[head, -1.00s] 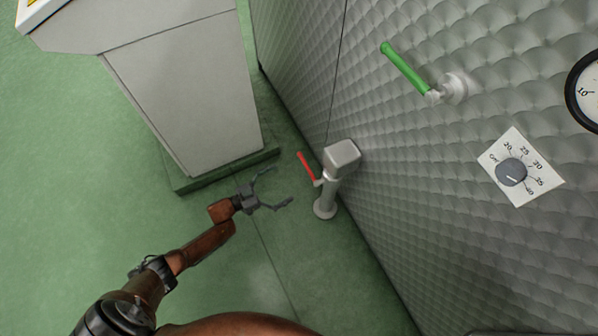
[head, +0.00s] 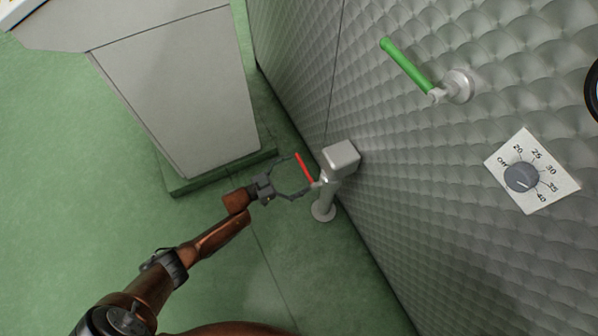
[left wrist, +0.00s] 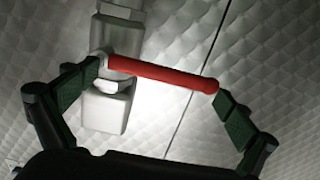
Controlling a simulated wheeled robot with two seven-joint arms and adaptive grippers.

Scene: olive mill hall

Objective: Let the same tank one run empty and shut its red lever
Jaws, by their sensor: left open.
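The red lever (head: 304,168) sits on a grey valve post (head: 328,193) that stands on the floor against the quilted tank wall (head: 440,190). In the head view the lever slants up and left from its pivot. My left gripper (head: 302,177) is open, with its fingers reaching to either side of the lever. In the left wrist view the red lever (left wrist: 163,73) lies across the gap between the open fingers (left wrist: 155,95), its free end close to the right fingertip. I cannot tell whether they touch. My right gripper is not in view.
A green lever (head: 407,64) is on the tank wall higher up. A dial (head: 521,177) on a white plate is to its lower right, its pointer near 40. A grey cabinet (head: 180,90) on a green plinth stands left of the valve. The green floor at left is clear.

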